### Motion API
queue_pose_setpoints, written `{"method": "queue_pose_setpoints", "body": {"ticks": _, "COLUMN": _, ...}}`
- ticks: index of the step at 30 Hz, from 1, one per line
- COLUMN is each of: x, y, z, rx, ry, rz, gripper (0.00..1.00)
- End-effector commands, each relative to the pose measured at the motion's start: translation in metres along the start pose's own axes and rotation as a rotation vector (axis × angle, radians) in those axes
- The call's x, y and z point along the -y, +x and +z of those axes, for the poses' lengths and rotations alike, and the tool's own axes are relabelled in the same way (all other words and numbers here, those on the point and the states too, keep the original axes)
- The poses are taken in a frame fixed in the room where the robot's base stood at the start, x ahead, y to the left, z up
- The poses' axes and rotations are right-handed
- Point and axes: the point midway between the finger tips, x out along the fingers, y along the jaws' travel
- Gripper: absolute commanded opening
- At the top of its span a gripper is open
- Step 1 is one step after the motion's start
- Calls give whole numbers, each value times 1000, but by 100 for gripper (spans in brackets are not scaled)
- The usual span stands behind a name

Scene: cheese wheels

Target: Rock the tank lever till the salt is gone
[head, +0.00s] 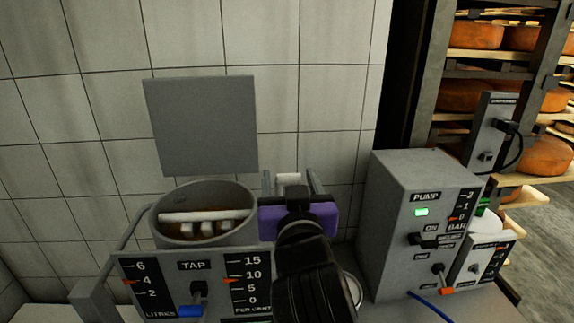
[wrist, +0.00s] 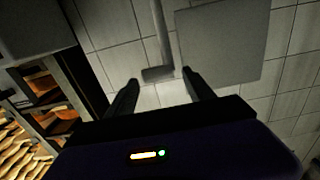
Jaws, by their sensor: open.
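The grey round tank (head: 168,238) stands in front of my base in the head view, with a white bar and several white blocks inside above brown contents. Its front panel (head: 160,309) has LITRES, PER CENT and TAP marks; the red pointers sit near 4 and near 10. My gripper (head: 291,181) is open just right of the tank, pointing toward the wall. In the wrist view a grey bar with a crosswise end piece (wrist: 157,74), seemingly the lever, lies between or just beyond the open fingertips (wrist: 159,79). I cannot tell whether they touch it.
A grey plate (head: 202,125) stands above the tank by the tiled wall. A pump box (head: 400,200) with a lit green lamp stands to the right. Behind it are shelves of orange cheese wheels (head: 475,35). A blue hose (head: 430,307) lies at front right.

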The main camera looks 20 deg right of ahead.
Motion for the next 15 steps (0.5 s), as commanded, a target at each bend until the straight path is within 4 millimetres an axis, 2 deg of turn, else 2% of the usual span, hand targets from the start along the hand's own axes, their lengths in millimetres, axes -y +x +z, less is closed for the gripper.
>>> {"method": "queue_pose_setpoints", "body": {"ticks": 6, "x": -1, "y": 34, "z": -2, "rx": 0, "ry": 0, "rz": 2, "gripper": 62}}
{"method": "queue_pose_setpoints", "body": {"ticks": 10, "x": -1, "y": 46, "z": -1, "rx": 0, "ry": -1, "rz": 2, "gripper": 62}}
{"method": "queue_pose_setpoints", "body": {"ticks": 15, "x": 0, "y": 52, "z": 0, "rx": 0, "ry": 0, "rz": 0, "gripper": 62}}
